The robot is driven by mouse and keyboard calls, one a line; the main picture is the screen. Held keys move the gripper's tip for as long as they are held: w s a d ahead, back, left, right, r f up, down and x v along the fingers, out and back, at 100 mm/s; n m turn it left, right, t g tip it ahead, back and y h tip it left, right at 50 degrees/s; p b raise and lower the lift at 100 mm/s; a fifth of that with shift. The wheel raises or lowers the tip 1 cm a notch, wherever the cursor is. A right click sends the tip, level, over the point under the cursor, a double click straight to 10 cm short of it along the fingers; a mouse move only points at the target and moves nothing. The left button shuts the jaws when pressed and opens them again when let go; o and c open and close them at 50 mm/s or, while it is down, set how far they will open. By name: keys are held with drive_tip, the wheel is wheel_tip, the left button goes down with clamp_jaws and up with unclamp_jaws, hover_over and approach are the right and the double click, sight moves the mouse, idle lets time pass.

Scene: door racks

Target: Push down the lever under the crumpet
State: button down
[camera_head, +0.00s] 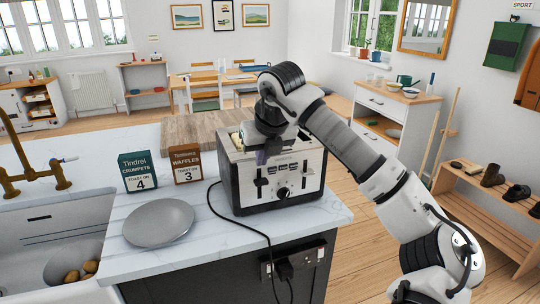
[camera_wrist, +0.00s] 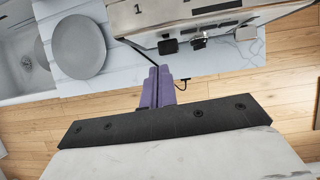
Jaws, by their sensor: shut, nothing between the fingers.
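A cream and steel toaster (camera_head: 250,192) stands on the marble counter, its front with dark controls and a round dial (camera_head: 283,193). Part of it shows along the top of the wrist view (camera_wrist: 205,18). A pale yellowish piece (camera_head: 237,141) shows at its top left; I cannot tell whether it is the crumpet. My gripper (camera_head: 262,156) reaches over the toaster, its purple fingers pointing down in front of the upper left face. In the wrist view the purple fingers (camera_wrist: 158,84) are together and empty. I cannot make out which lever is under the crumpet, or whether the fingers touch it.
A grey plate (camera_head: 158,223) lies on the counter left of the toaster. A green crumpets card (camera_head: 139,172) and a brown waffles card (camera_head: 186,166) stand behind it. A black cord (camera_head: 235,222) runs over the counter edge. A wooden board (camera_head: 195,128) lies behind.

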sight(262, 181)
drive_tip(key=x, duration=0.2)
drive_tip(key=d+b+x, duration=0.1)
drive_tip(key=x, duration=0.1)
drive_tip(key=b+x, duration=0.1)
drive_tip(key=x, duration=0.2)
drive_tip(key=shift+w+d, duration=0.15)
drive_tip(key=shift+d, duration=0.05)
wheel_tip(262, 181, down, 5)
drive_tip(key=b, duration=0.4)
drive_tip(key=shift+r, duration=0.1)
idle(0.4)
drive_tip(key=s, duration=0.1)
drive_tip(key=s+r+b, duration=0.1)
drive_tip(key=s+d, duration=0.1)
drive_tip(key=s, duration=0.1)
drive_tip(key=shift+d+r, duration=0.1)
drive_tip(key=shift+r, duration=0.15)
